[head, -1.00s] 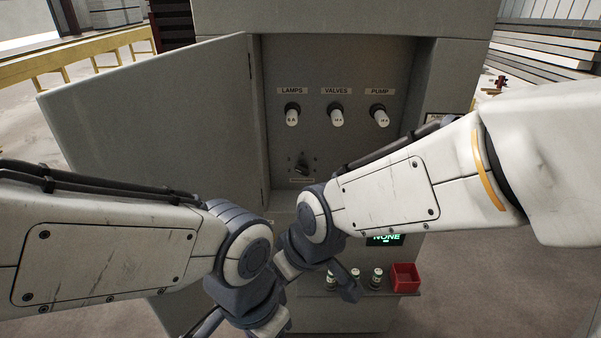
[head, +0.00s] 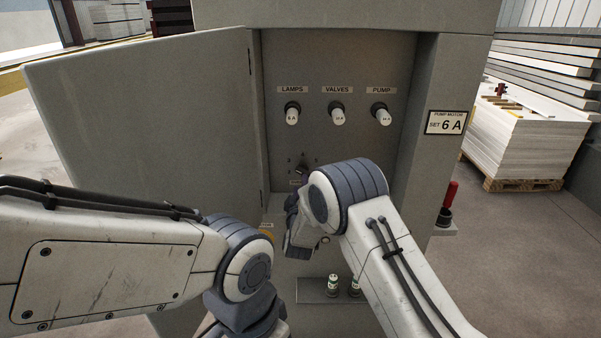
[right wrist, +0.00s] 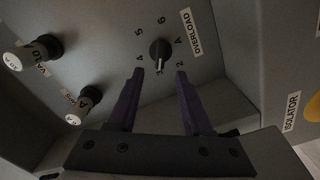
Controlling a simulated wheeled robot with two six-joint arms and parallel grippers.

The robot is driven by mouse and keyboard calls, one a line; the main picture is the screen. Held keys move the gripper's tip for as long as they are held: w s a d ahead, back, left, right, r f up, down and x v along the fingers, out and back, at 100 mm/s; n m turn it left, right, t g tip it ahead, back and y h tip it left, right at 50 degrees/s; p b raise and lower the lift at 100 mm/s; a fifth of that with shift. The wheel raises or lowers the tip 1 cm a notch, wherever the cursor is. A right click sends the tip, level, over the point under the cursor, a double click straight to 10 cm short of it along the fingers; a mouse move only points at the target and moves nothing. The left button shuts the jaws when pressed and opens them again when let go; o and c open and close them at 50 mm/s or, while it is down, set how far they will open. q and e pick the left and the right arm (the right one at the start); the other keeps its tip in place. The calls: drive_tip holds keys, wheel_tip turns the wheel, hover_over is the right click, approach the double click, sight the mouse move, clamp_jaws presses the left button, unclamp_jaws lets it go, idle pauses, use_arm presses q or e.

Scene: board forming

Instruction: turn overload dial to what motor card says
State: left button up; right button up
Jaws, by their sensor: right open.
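The motor card (head: 445,123) on the cabinet's right side reads "PUMP MOTOR SET 6 A". The black overload dial (head: 302,171) sits low on the panel inside the open cabinet, partly hidden by my right arm. In the right wrist view, the dial (right wrist: 160,50) has a ring of numbers, with 4, 5 and 6 legible, beside an OVERLOAD label. Its pointer setting is hard to tell. My right gripper (right wrist: 159,73) is open, its fingertips spread either side of the dial's line and just short of it. My left arm's wrist is at the bottom edge, its fingers out of view.
Fuses labelled LAMPS (head: 292,114), VALVES (head: 337,114) and PUMP (head: 382,114) stick out above the dial. The open cabinet door (head: 150,110) stands to the left. A red-handled lever (head: 448,200) is at the right. Spare fuses (head: 333,285) stand on a low shelf.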

sight(300, 173)
drive_tip(key=w+p, duration=0.2)
drive_tip(key=w, duration=0.7)
clamp_jaws()
